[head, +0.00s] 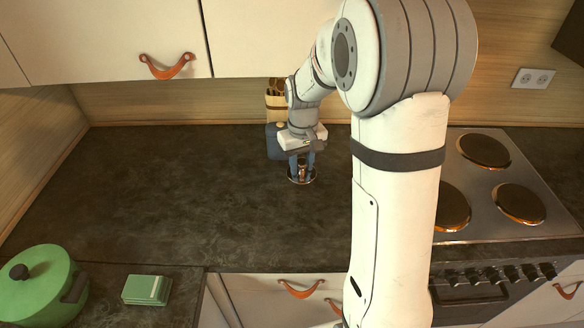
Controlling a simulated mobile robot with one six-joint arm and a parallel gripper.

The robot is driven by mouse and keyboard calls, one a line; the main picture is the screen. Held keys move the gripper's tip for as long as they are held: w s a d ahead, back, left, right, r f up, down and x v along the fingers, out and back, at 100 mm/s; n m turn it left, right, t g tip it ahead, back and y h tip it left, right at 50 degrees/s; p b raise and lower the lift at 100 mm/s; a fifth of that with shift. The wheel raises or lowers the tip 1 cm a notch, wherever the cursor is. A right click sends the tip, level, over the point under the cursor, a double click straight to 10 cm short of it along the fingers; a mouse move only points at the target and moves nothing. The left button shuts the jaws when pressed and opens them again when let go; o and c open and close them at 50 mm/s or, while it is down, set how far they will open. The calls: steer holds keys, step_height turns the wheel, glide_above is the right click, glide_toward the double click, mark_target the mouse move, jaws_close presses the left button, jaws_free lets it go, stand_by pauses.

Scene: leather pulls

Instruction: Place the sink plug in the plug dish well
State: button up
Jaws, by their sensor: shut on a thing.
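My gripper (302,165) points down over the dark worktop near the middle of the head view. Its blue-grey fingers are shut on a small dark thing that looks like the sink plug (301,171), mostly hidden between them. A small round, shiny-rimmed dish (291,180) lies directly under the fingers and looks like the plug dish. The gripper covers most of its well. I cannot tell whether the plug touches the well or hangs just above it.
A blue object (272,142) and a wooden utensil holder (275,103) stand close behind my gripper. The cooktop (480,225) is at right. A green pot (38,290) and green stacked pieces (147,290) are at front left. The worktop's left side (150,190) is clear.

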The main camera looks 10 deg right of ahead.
mark_target(301, 178)
step_height(301, 178, down, 6)
steer(key=shift+w+p, duration=0.15)
steer(key=shift+p, duration=0.45)
steer(key=shift+f+p, duration=0.3)
steer(key=shift+f, duration=1.6)
steer(key=shift+f, duration=0.2)
steer(key=o, duration=1)
steer(key=shift+r, duration=0.2)
